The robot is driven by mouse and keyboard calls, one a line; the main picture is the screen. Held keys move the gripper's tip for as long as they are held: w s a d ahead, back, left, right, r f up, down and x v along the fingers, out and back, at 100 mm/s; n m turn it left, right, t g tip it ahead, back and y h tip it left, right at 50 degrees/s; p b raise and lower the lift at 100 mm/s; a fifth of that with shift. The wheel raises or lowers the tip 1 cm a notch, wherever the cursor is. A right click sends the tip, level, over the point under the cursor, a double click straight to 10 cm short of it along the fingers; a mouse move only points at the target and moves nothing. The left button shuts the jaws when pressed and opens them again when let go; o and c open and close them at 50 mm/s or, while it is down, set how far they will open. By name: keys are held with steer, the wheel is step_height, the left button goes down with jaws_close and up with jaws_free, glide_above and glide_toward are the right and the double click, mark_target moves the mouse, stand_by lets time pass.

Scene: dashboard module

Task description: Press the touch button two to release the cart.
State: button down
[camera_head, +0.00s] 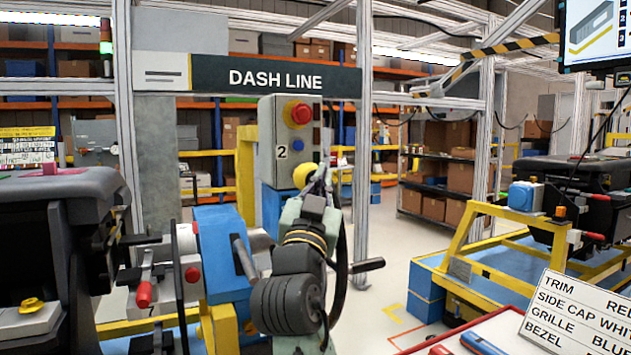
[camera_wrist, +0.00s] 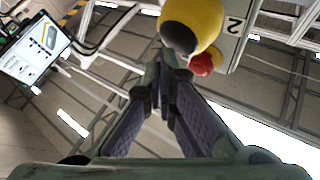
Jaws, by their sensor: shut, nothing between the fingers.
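A grey control box (camera_head: 270,135) marked "2" stands at the middle of the head view. It carries a red mushroom button (camera_head: 298,113), a small blue button (camera_head: 298,146) and a yellow, black-centred touch button (camera_head: 304,176) low down. My gripper (camera_head: 320,174) is shut and empty, its tips just right of the yellow button in the head view. In the wrist view my gripper (camera_wrist: 168,62) points up toward the yellow button (camera_wrist: 205,18), which looms large at the top. The red button (camera_wrist: 203,65) shows beside it. Whether the tips touch the yellow button cannot be told.
A blue and yellow cart with a dashboard (camera_head: 560,185) stands at right. Another dark dashboard (camera_head: 50,205) is on the left, with red-handled clamps (camera_head: 144,293) nearby. A parts list sign (camera_head: 575,315) is at lower right. Metal posts (camera_head: 361,150) frame the box.

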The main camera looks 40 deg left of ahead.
steer(key=shift+w+a, duration=0.1)
steer(key=shift+a, duration=0.25)
steer(key=shift+w+a, duration=0.2)
steer(key=shift+a, duration=0.2)
stand_by(0.8)
steer(key=shift+d, duration=0.1)
steer(key=shift+s+d, duration=0.35)
steer(key=shift+d, duration=0.35)
steer(key=shift+s+d, duration=0.3)
steer(key=shift+d, duration=0.45)
steer(key=shift+s+d, duration=0.35)
steer(key=shift+d, duration=0.45)
steer(key=shift+s+d, duration=0.3)
steer(key=shift+d, duration=0.45)
